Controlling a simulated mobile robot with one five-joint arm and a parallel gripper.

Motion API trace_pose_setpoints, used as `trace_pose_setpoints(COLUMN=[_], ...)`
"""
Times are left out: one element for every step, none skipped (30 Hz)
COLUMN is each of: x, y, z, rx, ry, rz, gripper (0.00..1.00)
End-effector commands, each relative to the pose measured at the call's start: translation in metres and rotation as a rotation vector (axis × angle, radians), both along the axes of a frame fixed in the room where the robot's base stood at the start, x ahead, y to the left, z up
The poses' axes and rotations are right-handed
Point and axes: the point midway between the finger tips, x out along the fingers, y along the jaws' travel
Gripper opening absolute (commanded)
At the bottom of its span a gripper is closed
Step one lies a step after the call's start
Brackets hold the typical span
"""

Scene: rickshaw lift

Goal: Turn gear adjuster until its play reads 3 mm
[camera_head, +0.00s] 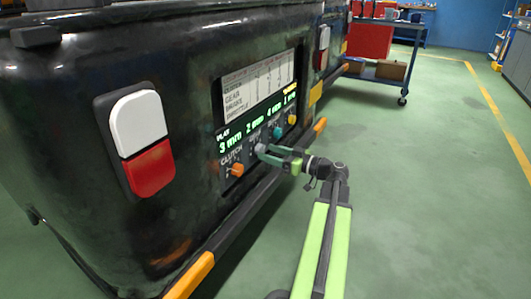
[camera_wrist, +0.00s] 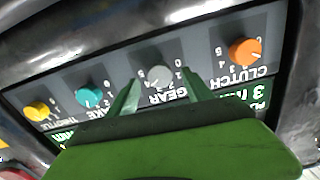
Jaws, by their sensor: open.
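The grey gear adjuster knob (camera_wrist: 160,76) sits on the panel between the orange clutch knob (camera_wrist: 244,51) and the teal brake knob (camera_wrist: 90,97). My gripper (camera_wrist: 159,80) is open, with one finger on each side of the gear knob in the wrist view; I cannot tell whether either touches it. In the head view my gripper (camera_head: 268,153) is at the grey knob (camera_head: 260,148). The green play display (camera_head: 255,126) seems to read 2 mm above gear, with 3 mm above clutch. The wrist view hides most of the gear reading.
A yellow throttle knob (camera_wrist: 37,110) is at the panel's far end. A white chart (camera_head: 258,80) is above the displays. A white and red lamp (camera_head: 142,140) is on the dark body at left. A blue trolley (camera_head: 385,72) stands behind. The green floor at right is clear.

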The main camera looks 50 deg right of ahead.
Motion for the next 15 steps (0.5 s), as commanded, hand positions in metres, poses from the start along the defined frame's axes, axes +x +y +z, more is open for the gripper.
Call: trace_pose_setpoints(x=[0.007,0.011,0.014,0.016,0.017,0.019,0.019,0.020,0.020,0.020,0.020,0.020,0.020,0.020,0.020], y=[0.001,0.002,0.003,0.004,0.004,0.004,0.004,0.005,0.005,0.005,0.005,0.005,0.005,0.005,0.005], z=[0.000,0.000,0.000,0.000,0.000,0.000,0.000,0.000,0.000,0.000,0.000,0.000,0.000,0.000,0.000], rx=[0.000,0.000,0.000,0.000,0.000,0.000,0.000,0.000,0.000,0.000,0.000,0.000,0.000,0.000,0.000], ry=[0.000,0.000,0.000,0.000,0.000,0.000,0.000,0.000,0.000,0.000,0.000,0.000,0.000,0.000,0.000], rz=[0.001,0.001,0.002,0.001,0.000,0.000,-0.001,-0.001,-0.001,-0.001,-0.001,-0.001,0.000,0.000,0.000], gripper=[0.59,0.59,0.59,0.59,0.59,0.59,0.59,0.59,0.59,0.59,0.59,0.59,0.59,0.58,0.53])
